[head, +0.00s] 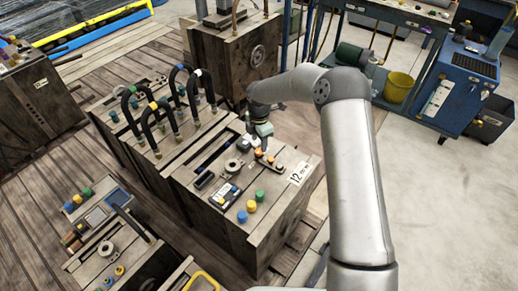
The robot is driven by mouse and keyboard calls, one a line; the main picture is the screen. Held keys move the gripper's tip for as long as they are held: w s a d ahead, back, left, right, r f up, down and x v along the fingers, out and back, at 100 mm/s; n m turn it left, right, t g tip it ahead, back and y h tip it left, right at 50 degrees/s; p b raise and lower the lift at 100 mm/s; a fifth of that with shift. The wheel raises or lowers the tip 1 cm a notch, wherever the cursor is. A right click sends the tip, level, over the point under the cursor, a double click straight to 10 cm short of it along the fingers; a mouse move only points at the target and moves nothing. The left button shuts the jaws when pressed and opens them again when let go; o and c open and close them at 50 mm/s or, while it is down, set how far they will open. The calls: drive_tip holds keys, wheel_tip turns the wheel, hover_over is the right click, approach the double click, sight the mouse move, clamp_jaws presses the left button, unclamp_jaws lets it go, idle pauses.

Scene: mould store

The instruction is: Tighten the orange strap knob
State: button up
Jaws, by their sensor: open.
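The orange knob (258,153) is small in the head view. It sits on top of the wooden mould block marked 12 (246,231), near its back edge. A short dark strap-like piece with orange on it (271,160) lies just to its right. My gripper (258,142) is open and points down, directly above and behind the orange knob. Its fingertips are too small to tell whether they touch the knob or stand around it. My wrist hides part of the block's back edge.
A round metal fitting (232,165) stands left of my gripper. Black looped hoses (153,122) rise from the neighbouring block. Clear floor (430,210) lies right.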

sight(259, 152)
wheel_tip(259, 152, down, 5)
idle(0.3)
drive_tip(key=c, duration=1)
drive_tip(key=shift+o, duration=0.2)
